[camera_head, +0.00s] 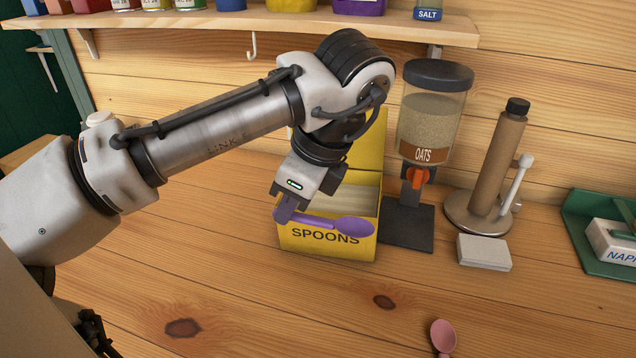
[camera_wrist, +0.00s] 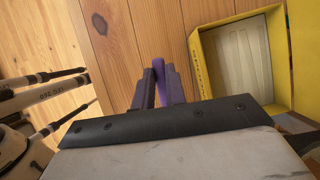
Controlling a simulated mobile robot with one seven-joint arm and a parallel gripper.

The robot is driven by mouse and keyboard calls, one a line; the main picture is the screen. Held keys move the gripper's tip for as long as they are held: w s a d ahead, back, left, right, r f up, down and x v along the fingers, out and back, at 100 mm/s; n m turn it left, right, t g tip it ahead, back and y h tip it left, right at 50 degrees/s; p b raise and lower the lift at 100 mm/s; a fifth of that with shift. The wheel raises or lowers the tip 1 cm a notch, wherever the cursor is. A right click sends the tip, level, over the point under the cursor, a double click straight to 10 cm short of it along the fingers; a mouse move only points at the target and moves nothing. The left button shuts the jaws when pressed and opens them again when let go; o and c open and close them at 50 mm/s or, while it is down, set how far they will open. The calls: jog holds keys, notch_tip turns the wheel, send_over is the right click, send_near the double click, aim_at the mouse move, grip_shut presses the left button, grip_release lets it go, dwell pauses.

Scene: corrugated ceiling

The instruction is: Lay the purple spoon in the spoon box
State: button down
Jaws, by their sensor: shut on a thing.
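The purple spoon (camera_head: 345,226) is held by its handle in my gripper (camera_head: 282,213). In the head view it lies roughly level, its bowl to the right, across the front of the yellow spoon box (camera_head: 300,240) marked SPOONS. In the wrist view the purple spoon (camera_wrist: 159,80) shows as a short purple end between the two fingers of my gripper (camera_wrist: 160,88). The spoon box is open at the top, with a raised yellow back.
An oats dispenser (camera_head: 432,110) stands just right of the box, with a paper towel holder (camera_head: 497,165) and a small pale block (camera_head: 484,252) beyond. A pink spoon (camera_head: 443,336) lies at the front. A shelf (camera_head: 260,27) overhangs the back. The front table is mostly clear.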

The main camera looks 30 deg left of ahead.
jog(key=w+a+p, duration=0.1)
jog(key=w, duration=0.3)
jog(key=w+a+f, duration=0.1)
jog(key=w+a, duration=0.1)
jog(key=w, duration=0.2)
jog(key=w+a+f+p, duration=0.1)
jog(key=w, duration=0.3)
jog(key=shift+w+a+p, duration=0.35)
notch_tip(320, 180, down, 4)
jog(key=shift+r+p, duration=0.2)
jog(key=shift+p, duration=0.25)
jog(key=shift+w+f, duration=0.15)
jog(key=shift+f, duration=0.55)
jog(key=shift+f, duration=0.1)
jog(key=shift+f, duration=0.15)
jog(key=c, duration=1.4)
grip_release()
jog(key=shift+c, duration=0.2)
